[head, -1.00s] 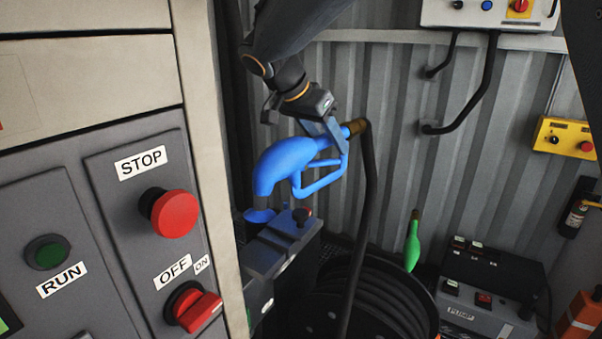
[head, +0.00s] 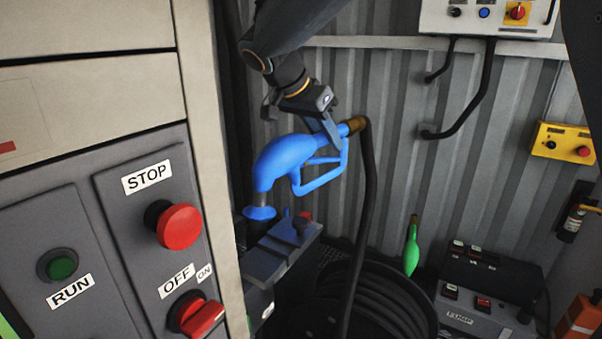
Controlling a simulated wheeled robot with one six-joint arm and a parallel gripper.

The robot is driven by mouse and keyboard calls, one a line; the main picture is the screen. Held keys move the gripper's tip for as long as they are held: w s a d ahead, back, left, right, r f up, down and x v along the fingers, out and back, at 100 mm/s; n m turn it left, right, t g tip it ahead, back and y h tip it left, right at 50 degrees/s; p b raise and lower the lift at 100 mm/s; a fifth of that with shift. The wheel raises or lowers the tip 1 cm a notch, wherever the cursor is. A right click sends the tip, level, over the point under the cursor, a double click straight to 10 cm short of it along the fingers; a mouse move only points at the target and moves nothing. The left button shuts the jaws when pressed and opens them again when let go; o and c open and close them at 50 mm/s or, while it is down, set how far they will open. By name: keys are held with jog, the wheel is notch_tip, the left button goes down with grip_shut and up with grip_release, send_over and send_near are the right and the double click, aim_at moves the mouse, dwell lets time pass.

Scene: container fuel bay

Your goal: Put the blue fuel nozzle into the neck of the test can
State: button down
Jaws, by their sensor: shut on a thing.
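The blue fuel nozzle (head: 284,158) hangs from my gripper (head: 331,132), which is shut on its rear part near the brass hose fitting. Its grey spout (head: 262,199) points down at the left. The spout's lower end meets a blue flared piece (head: 260,213), which looks like the neck of the test can. I cannot tell whether the tip is inside it or just in front of it. The can's body below is dark and mostly hidden by the grey box and the cabinet edge.
A cabinet with a red STOP button (head: 179,227) fills the left, close to the nozzle. A grey box with a red knob (head: 304,217) stands beside the flared piece. A black hose (head: 366,200) runs down to a coil (head: 390,300). A green nozzle (head: 411,252) stands farther right.

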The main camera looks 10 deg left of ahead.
jog(key=shift+r+p, duration=2.3)
jog(key=shift+r, duration=2.2)
jog(key=shift+f+b, duration=2.45)
jog(key=shift+f, duration=2.1)
jog(key=shift+a, duration=0.1)
